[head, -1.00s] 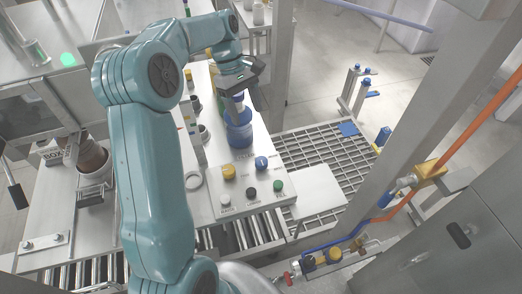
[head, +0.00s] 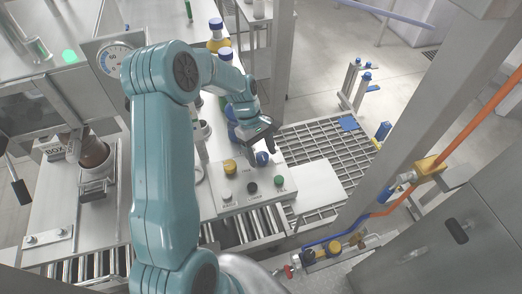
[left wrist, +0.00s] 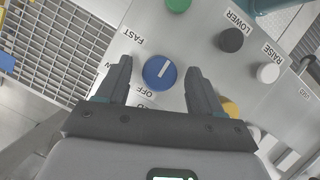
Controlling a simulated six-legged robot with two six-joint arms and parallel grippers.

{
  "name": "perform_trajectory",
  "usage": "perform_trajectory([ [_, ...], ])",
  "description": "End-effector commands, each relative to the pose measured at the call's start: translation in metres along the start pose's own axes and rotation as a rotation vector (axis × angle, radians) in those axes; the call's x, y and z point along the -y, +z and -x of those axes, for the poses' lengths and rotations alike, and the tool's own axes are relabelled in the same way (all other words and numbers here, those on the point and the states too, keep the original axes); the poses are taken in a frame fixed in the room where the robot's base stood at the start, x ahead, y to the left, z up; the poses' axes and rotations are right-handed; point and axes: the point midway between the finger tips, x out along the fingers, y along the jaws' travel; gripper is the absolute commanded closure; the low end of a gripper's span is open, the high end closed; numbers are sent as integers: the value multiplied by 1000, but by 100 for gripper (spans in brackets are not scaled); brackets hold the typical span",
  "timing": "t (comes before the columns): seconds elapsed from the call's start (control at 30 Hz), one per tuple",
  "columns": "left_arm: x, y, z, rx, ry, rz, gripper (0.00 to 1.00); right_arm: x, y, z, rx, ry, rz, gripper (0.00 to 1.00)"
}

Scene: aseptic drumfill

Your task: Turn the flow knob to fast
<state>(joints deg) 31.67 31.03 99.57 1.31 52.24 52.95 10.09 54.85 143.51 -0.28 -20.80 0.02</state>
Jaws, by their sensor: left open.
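The blue flow knob (left wrist: 159,72) sits on the control panel (head: 231,199), with a short white line on its face running slantwise in the left wrist view. I cannot tell which end of the line is the pointer. The labels FAST (left wrist: 131,36) and OFF (left wrist: 143,90) are beside it; another label is mostly hidden by a finger. My left gripper (left wrist: 159,66) is open, with one finger on each side of the knob and visible gaps to both. In the head view the knob (head: 262,159) shows just below the left gripper (head: 261,147). My right gripper is not in view.
A yellow knob (head: 229,166), white button (head: 227,196), black button (head: 252,188) and green button (head: 280,181) share the panel. The black button (left wrist: 231,40) is labelled LOWER. Rollers lie below the panel; a floor grating (head: 330,150) lies to the right.

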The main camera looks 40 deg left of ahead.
Motion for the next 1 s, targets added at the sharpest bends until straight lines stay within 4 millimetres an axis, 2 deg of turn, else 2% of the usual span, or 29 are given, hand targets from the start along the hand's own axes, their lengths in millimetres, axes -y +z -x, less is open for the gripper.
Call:
perform_trajectory([
  [0.17, 0, 0, 0, 0, 0, 0, 33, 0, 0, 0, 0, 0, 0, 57],
  [0.33, 0, 0, 0, 0, 0, 0, 86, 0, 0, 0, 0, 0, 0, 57],
  [0.37, 0, 0, 0, 0, 0, 0, 88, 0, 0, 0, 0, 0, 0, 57],
  [0.73, 0, 0, 0, -1, -21, -50, 89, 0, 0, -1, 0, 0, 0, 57],
  [1.0, -2, 0, 0, -2, -90, -222, 89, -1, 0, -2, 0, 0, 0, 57],
])
